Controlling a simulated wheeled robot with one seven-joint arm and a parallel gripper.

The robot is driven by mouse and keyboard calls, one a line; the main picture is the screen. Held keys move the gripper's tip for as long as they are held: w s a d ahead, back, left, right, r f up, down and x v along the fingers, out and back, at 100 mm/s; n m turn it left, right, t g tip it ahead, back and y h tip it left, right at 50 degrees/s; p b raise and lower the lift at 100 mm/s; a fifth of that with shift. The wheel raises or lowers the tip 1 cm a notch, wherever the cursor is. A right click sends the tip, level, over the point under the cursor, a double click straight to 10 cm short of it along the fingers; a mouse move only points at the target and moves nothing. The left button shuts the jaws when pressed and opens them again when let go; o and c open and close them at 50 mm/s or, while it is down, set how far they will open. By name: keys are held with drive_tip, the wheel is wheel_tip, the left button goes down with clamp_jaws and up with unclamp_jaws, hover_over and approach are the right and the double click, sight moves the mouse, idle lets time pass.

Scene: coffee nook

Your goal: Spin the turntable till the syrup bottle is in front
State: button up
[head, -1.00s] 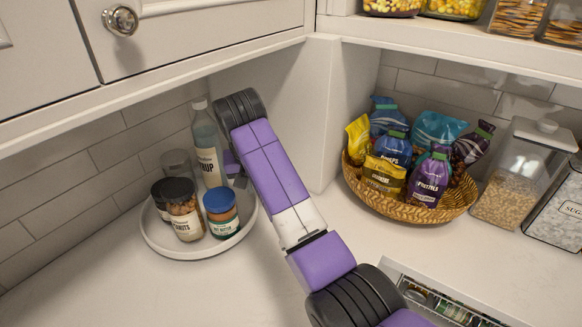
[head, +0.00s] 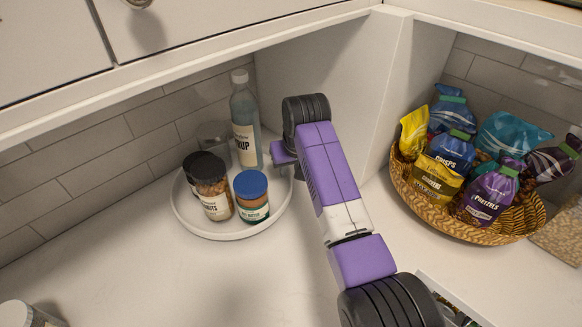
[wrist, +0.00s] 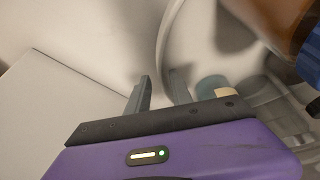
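The syrup bottle (head: 245,125), tall with pale blue-green contents and a white label, stands upright at the back of the round white turntable (head: 185,215). A nut butter jar with a blue lid (head: 251,197) stands at the front right, a nut jar with a dark lid (head: 213,187) at the front. In the head view my forearm hides the turntable's right edge and most of my gripper. In the wrist view my gripper (wrist: 158,77) has its two fingers apart, beside the turntable's rim (wrist: 166,35); contact cannot be told. The nut butter jar (wrist: 275,20) looms close at upper right.
Another dark-lidded jar and a clear glass stand on the turntable's left. A wall panel (head: 335,90) rises behind my arm. A wicker basket of snack bags (head: 415,205) sits at right. A shelf edge hangs above.

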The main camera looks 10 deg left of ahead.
drive_tip(key=shift+w+a+f, duration=0.1)
drive_tip(key=shift+f, duration=0.2)
clamp_jaws()
idle(1.3)
